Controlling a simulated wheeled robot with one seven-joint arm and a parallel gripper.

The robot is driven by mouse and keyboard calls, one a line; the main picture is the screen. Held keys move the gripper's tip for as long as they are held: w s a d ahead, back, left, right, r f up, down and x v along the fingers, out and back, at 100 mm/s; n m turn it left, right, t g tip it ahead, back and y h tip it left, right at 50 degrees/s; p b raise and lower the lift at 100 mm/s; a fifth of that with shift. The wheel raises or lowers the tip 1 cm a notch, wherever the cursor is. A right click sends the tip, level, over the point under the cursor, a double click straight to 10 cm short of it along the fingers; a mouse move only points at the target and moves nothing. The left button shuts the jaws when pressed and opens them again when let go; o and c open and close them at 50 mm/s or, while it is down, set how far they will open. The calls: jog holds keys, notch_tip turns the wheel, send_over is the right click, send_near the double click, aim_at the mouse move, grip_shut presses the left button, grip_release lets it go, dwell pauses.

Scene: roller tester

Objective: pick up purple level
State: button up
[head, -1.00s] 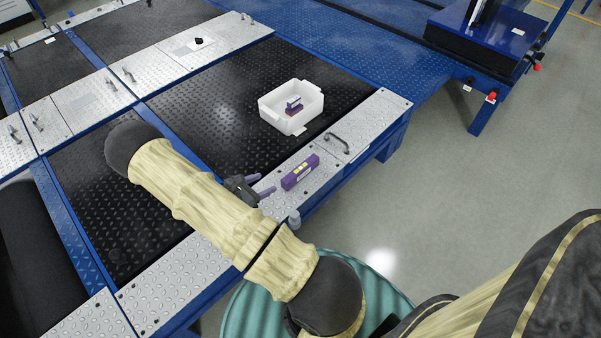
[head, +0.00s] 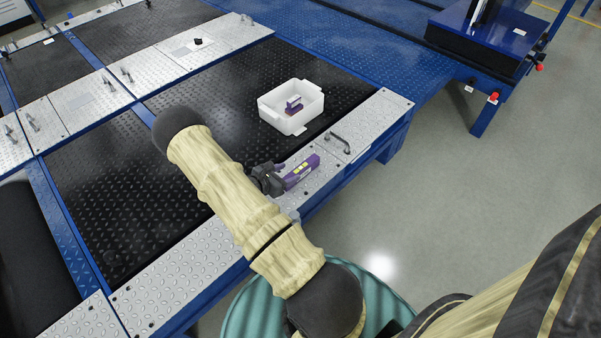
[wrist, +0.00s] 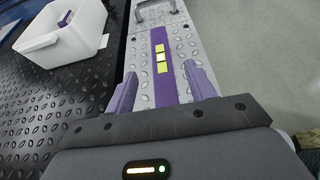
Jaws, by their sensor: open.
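The purple level (head: 301,171), a long bar with yellow and white vials, lies on the silver tread plate near the table's front edge. My gripper (head: 279,174) is at its near-left end in the head view. In the wrist view the level (wrist: 162,65) runs lengthwise between the two purple fingers of my open gripper (wrist: 162,88), with a gap to each finger. The level's near end is hidden behind the gripper body. Whether the fingers are down at its height I cannot tell.
A white bin (head: 291,107) with a purple object (head: 293,105) in it stands on the black mat beyond the level; the bin also shows in the wrist view (wrist: 68,35). A metal handle (head: 340,143) rises from the plate past the level's far end.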

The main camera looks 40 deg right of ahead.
aim_at(301, 167)
jog(key=b+x, duration=0.1)
jog(key=x, duration=0.1)
jog(key=b+x, duration=0.1)
jog(key=x, duration=0.1)
jog(key=shift+d+f, duration=0.25)
jog(key=shift+f, duration=0.1)
jog(key=shift+d, duration=0.25)
grip_shut()
jog(key=shift+r, duration=0.1)
notch_tip(301, 167, up, 10)
jog(key=p, duration=0.3)
dwell(0.6)
